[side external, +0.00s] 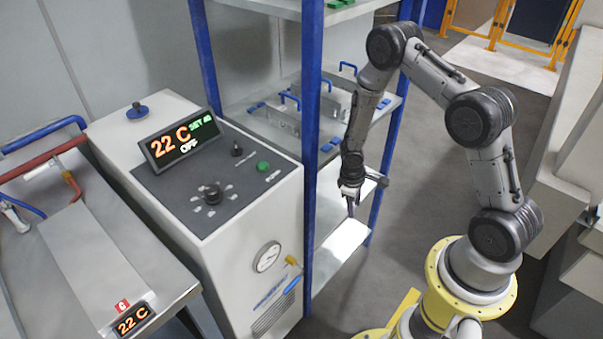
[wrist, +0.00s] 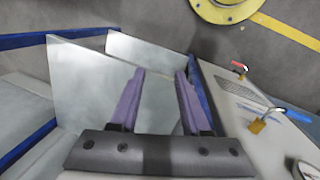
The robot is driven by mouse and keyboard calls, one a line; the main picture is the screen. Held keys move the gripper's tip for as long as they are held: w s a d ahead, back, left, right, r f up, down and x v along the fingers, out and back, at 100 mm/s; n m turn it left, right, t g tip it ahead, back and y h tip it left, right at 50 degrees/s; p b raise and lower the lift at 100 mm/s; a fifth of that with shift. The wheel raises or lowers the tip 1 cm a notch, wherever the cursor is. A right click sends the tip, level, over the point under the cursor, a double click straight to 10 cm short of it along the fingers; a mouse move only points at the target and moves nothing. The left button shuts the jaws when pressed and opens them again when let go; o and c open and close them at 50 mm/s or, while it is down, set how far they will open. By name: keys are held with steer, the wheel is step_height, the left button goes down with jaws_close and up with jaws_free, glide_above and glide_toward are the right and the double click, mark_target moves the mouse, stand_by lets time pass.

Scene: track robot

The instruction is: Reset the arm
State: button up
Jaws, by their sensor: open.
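My arm stands on a yellow round base at the right in the side external view and bends over to the left. My gripper (side external: 351,207) points down beside the blue-posted shelf rack (side external: 312,130), in front of its lower shelves. In the wrist view my gripper (wrist: 160,92) shows two purple fingers spread apart with nothing between them. Below them lie grey metal shelf surfaces (wrist: 80,75) and blue rack posts. I cannot tell how close the fingertips are to the rack.
A white control cabinet (side external: 240,210) with a display (side external: 181,139) reading 22 C and OFF stands left of the rack. A bench (side external: 110,250) with hoses is at the far left. Grey floor (side external: 430,150) is clear behind my arm.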

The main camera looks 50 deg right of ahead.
steer(key=s+a+r+m+t+h, duration=0.1)
steer(key=s+a+r, duration=0.1)
steer(key=r, duration=1.1)
steer(key=s+a+r+m, duration=0.1)
steer(key=s+a+r, duration=0.1)
steer(key=r, duration=1)
steer(key=s+a+r+t+y, duration=0.1)
steer(key=s+a+r+t, duration=0.1)
steer(key=s+a+r, duration=0.2)
steer(key=s+a+r+t+y, duration=0.2)
steer(key=s+a+r, duration=0.3)
steer(key=s+r, duration=0.4)
steer(key=shift+s+t, duration=0.35)
steer(key=shift+t, duration=0.15)
